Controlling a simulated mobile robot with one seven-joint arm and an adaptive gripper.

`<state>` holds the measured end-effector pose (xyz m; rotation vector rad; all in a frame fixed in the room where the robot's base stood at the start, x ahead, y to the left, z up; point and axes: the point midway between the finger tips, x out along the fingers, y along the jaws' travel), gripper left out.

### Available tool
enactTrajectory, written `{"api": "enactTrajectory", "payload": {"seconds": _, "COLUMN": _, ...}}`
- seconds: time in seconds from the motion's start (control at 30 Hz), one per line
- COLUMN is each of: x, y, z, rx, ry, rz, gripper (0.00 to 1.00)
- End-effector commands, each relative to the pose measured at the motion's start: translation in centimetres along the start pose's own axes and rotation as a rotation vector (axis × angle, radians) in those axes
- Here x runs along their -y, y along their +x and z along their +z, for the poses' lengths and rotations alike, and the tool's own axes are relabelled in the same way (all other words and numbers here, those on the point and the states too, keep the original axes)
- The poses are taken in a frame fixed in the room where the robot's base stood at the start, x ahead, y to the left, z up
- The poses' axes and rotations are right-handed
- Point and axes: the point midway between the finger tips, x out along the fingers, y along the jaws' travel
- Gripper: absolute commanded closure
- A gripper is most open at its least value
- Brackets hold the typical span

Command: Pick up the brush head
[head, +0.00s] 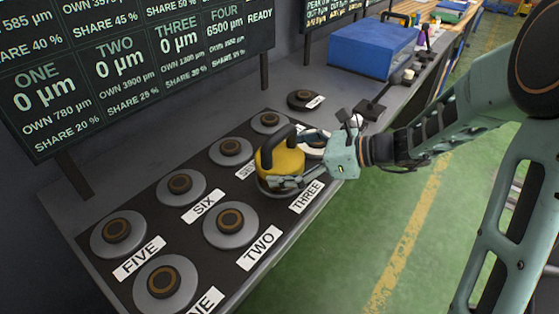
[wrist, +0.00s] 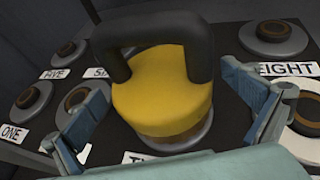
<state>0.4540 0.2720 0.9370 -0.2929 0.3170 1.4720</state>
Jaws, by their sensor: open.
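A round yellow piece with a thick black arched handle (head: 280,160) stands upright on the station behind the THREE label. It is the only thing here that could be the brush head, though no bristles show. It fills the middle of the wrist view (wrist: 162,95). My gripper (head: 296,160) is open, low around the yellow piece, with one finger on each side.
Grey round stations with dark-brown centres, such as the one by TWO (head: 230,226), stand in two rows on the dark bench. A pale-ringed station (wrist: 302,145) lies close right of my gripper. A display board (head: 130,70) stands behind. A blue case (head: 373,48) sits farther along.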

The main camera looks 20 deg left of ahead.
Motion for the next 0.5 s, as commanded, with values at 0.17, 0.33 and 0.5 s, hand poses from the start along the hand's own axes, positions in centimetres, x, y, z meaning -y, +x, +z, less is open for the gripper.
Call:
{"api": "enactTrajectory", "payload": {"seconds": 0.17, "x": 0.01, "y": 0.99, "z": -0.01, "rx": -0.001, "ry": -0.001, "rz": -0.001, "gripper": 0.00}}
{"api": "enactTrajectory", "payload": {"seconds": 0.33, "x": 0.01, "y": 0.94, "z": 0.00, "rx": 0.000, "ry": -0.001, "rz": 0.000, "gripper": 0.06}}
{"api": "enactTrajectory", "payload": {"seconds": 0.5, "x": 0.01, "y": 0.93, "z": -0.01, "rx": 0.000, "ry": -0.001, "rz": 0.000, "gripper": 0.24}}
